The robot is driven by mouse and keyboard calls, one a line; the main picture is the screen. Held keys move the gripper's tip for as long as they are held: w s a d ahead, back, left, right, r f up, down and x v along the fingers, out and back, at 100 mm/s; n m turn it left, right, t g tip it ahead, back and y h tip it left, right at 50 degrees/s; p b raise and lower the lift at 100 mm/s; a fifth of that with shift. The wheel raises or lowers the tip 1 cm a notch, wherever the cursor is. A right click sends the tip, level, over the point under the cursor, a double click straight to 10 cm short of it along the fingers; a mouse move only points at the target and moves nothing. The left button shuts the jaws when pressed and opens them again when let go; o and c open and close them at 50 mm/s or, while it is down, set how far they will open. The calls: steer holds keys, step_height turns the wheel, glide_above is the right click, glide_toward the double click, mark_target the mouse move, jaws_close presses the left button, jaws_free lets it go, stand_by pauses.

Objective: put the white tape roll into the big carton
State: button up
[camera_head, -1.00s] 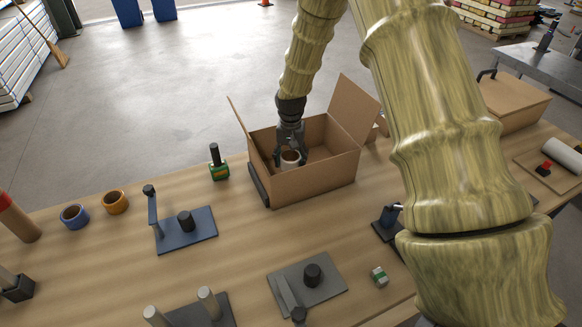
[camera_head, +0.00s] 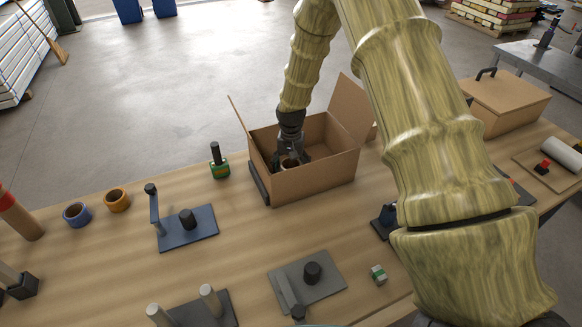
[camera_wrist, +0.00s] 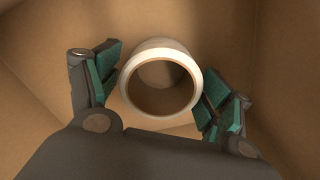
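The white tape roll (camera_wrist: 130,91) is between the two green-padded fingers of my gripper (camera_wrist: 160,88) in the wrist view. The roll is mostly hidden there by the fingers and the carton wall. The carton stands open on the table, and its brown walls (camera_wrist: 285,60) surround the roll in the wrist view. Whether the roll touches the carton floor I cannot tell.
Raised flaps (camera_head: 352,105) stand at the carton's right and left. A blue fixture (camera_head: 190,232) and a grey fixture (camera_head: 305,280) stand in front.

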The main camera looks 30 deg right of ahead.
steer(key=shift+r, duration=0.2)
step_height(320, 180, up, 12)
steer(key=b, duration=0.3)
steer(key=shift+b, duration=0.4)
